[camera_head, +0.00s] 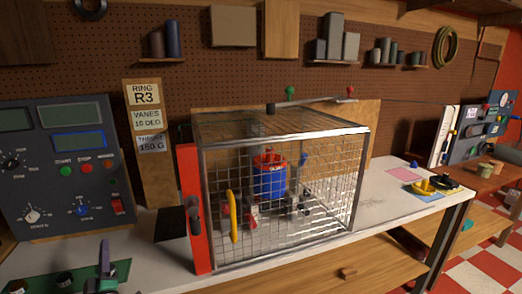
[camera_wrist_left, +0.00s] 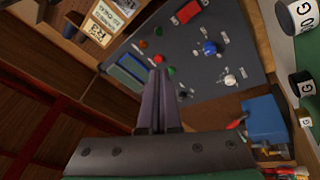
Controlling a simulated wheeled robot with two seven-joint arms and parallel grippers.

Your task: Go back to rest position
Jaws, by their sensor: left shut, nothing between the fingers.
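My left gripper (camera_head: 104,258) is low at the left of the head view, over the front left of the bench. In the left wrist view its two dark fingers (camera_wrist_left: 154,100) lie together, shut and empty. The grey control panel (camera_wrist_left: 195,55) is beyond the fingertips there. The same panel (camera_head: 60,150) stands at the left in the head view. No right gripper shows.
A wire mesh cage (camera_head: 330,190) with a blue and red rotor unit (camera_head: 269,177) inside stands mid-bench. Its red post (camera_head: 190,235) and yellow handle (camera_head: 233,215) face the front. A green board (camera_head: 30,284) with black weights lies near my left gripper.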

